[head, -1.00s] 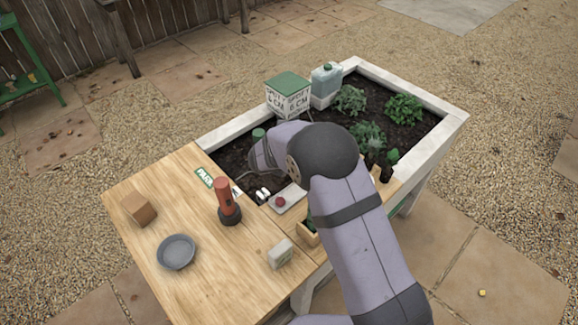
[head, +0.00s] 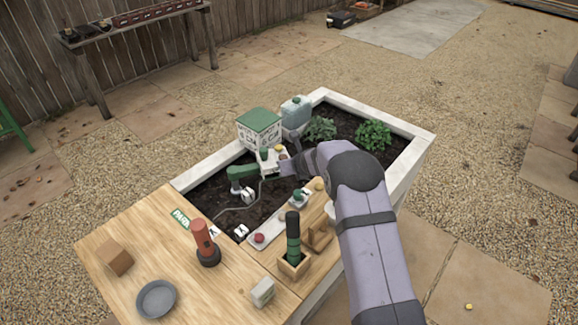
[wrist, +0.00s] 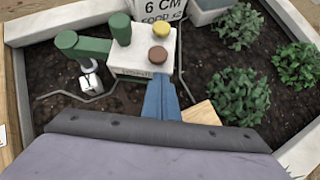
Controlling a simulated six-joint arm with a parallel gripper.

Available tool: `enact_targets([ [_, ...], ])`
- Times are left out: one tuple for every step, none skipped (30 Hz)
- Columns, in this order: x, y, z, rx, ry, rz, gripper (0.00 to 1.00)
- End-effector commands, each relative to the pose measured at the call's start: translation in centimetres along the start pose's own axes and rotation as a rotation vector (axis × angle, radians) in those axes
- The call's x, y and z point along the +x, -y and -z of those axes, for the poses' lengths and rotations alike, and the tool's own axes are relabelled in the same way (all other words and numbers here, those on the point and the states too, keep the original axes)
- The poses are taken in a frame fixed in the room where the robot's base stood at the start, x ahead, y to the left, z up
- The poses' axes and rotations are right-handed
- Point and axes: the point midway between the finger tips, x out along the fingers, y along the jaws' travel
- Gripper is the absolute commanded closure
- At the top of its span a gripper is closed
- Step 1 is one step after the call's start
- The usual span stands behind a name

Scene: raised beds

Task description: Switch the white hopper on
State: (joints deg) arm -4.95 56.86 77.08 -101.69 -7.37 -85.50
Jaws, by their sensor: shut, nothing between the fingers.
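A white box-like unit (wrist: 138,55), which I take for the white hopper, stands on the soil. Its top carries a green cap (wrist: 120,28), a yellow knob (wrist: 159,29) and a brown knob (wrist: 158,55). A green elbow spout (wrist: 85,46) is at its left. The unit also shows in the head view (head: 267,164), partly hidden by my arm. My gripper (wrist: 161,76) is shut and empty, its tips close to the unit's near edge, just below the brown knob in the wrist view. I cannot tell whether they touch. I see no clear on or off sign.
Behind the unit stand a lettered white box with a green lid (head: 259,127) and a pale jug (head: 296,112). Leafy plants (head: 373,136) grow to the right. A red button (head: 259,238) sits on a white strip. A green-handled tool (head: 293,238) stands upright in a wooden holder.

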Motion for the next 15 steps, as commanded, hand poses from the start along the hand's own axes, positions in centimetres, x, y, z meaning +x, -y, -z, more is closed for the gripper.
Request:
enact_targets([
  [-0.01,0.12,-0.17,-0.006,-0.002,-0.006,1.0],
  [0.07,0.16,-0.2,-0.009,-0.001,-0.009,1.0],
  [0.15,0.19,-0.24,-0.013,-0.001,-0.013,1.0],
  [0.19,0.21,-0.26,-0.015,0.0,-0.015,1.0],
  [0.24,0.21,-0.26,-0.017,0.0,-0.017,1.0],
  [0.29,0.22,-0.25,-0.019,0.0,-0.018,1.0],
  [0.32,0.23,-0.25,-0.02,0.0,-0.019,1.0],
  [0.34,0.23,-0.25,-0.02,0.0,-0.02,1.0],
  [0.36,0.23,-0.25,-0.021,0.0,-0.02,1.0],
  [0.37,0.24,-0.25,-0.021,0.001,-0.02,1.0],
  [0.38,0.24,-0.26,-0.021,0.001,-0.02,1.0],
  [0.38,0.24,-0.27,-0.021,0.001,-0.019,1.0],
  [0.38,0.24,-0.28,-0.02,0.001,-0.019,1.0],
  [0.38,0.25,-0.29,-0.02,0.002,-0.019,1.0],
  [0.37,0.25,-0.31,-0.02,0.002,-0.019,1.0],
])
